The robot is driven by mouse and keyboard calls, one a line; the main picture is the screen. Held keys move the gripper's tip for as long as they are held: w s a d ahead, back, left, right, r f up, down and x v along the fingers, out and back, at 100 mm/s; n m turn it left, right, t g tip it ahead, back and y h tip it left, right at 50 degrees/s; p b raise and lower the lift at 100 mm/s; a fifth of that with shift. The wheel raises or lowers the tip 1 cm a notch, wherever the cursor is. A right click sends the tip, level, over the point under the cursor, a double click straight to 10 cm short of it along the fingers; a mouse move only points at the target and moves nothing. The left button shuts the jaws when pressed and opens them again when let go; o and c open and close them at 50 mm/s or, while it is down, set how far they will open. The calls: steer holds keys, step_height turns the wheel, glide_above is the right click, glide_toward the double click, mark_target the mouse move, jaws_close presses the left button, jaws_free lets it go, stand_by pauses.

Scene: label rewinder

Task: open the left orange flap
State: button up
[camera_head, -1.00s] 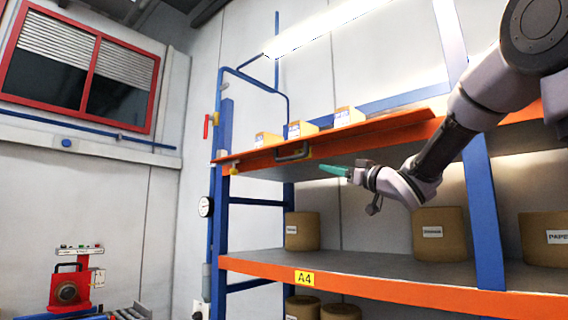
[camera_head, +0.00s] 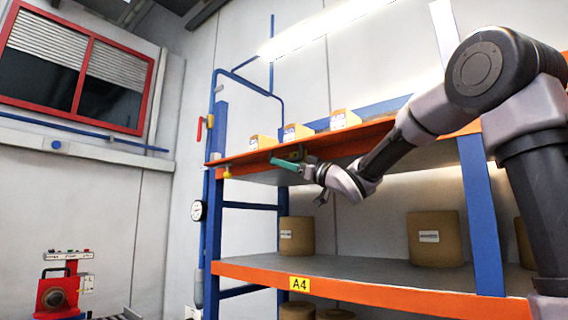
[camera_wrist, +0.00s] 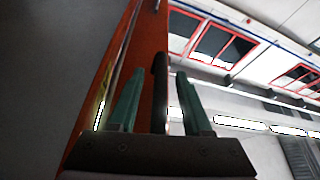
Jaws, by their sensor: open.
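The left orange flap (camera_head: 345,137) runs along the front of the upper shelf level. It carries a dark bar handle (camera_head: 297,153). My gripper (camera_head: 284,164) has teal fingers and is at the handle, just below the flap's edge. In the wrist view the two fingers of my gripper (camera_wrist: 160,110) are apart, with the dark handle (camera_wrist: 159,80) appearing between them. The flap (camera_wrist: 150,45) stands behind the handle there. I cannot tell whether the fingers touch the handle. My gripper partly hides the handle in the head view.
Small yellow boxes (camera_head: 297,132) sit above the flap. A blue upright (camera_head: 481,215) stands at the right. The lower shelf edge (camera_head: 370,281), marked A4, runs below, with brown rolls (camera_head: 435,240) on that shelf. A gauge (camera_head: 198,210) hangs on the left post.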

steer(key=shift+w+a, duration=0.15)
steer(key=shift+a, duration=0.05)
jaws_close()
steer(key=shift+r, duration=0.1)
stand_by(1.3)
